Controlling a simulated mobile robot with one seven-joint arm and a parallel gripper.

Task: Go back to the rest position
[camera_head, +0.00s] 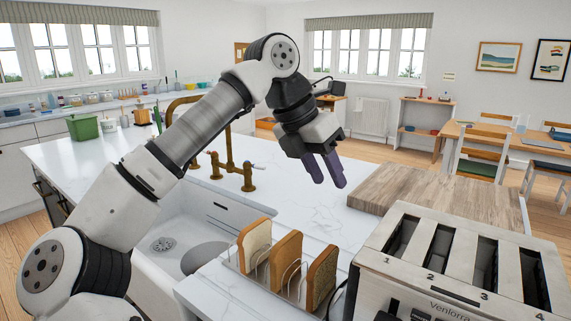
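My gripper (327,170) hangs in the air above the white counter, its two purple fingers pointing down and a little apart. Nothing shows between the fingers. My arm reaches up from the lower left across the sink and bends down at the top centre. A wire rack (292,275) on the counter holds three slices of bread upright: a pale one (254,244), a brown one (286,259) and a dark-crusted one (321,277). A toaster (455,262) with slots numbered 1 to 4 stands at the lower right. Its visible slots look empty.
A wooden board (405,188) lies right of my gripper, behind the toaster. A brass tap (240,170) stands behind the white sink (165,240), near my arm. A green bin (83,127) stands at the far left. The counter (300,215) between the rack and the board is clear.

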